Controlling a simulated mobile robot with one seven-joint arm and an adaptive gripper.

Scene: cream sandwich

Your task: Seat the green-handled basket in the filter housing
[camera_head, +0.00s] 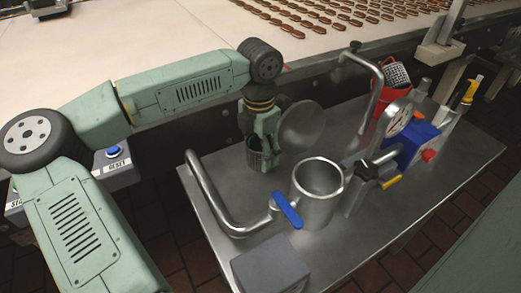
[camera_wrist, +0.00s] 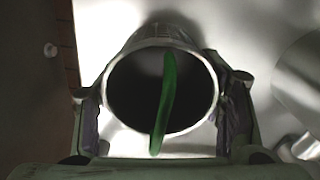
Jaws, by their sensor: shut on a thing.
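My gripper (camera_head: 266,138) points down over the steel table, left of and behind the filter housing. It is shut on the basket, a dark cylinder (camera_head: 254,160) hanging upright below the fingers. In the wrist view the basket (camera_wrist: 135,88) shows its round pale rim and dark inside between the two fingers. Its green handle (camera_wrist: 167,100) arches across the mouth. The filter housing (camera_head: 318,192) is an open upright steel cylinder with an empty-looking mouth. A blue valve lever (camera_head: 287,210) is at its left side. Whether the basket's bottom touches the table is unclear.
A round steel disc (camera_head: 303,125) stands tilted behind the housing, close to my gripper. A bent steel pipe (camera_head: 212,200) lies to the left. A blue pump with gauge (camera_head: 412,145) and a red bucket (camera_head: 388,112) are right. A grey box (camera_head: 270,265) is in front.

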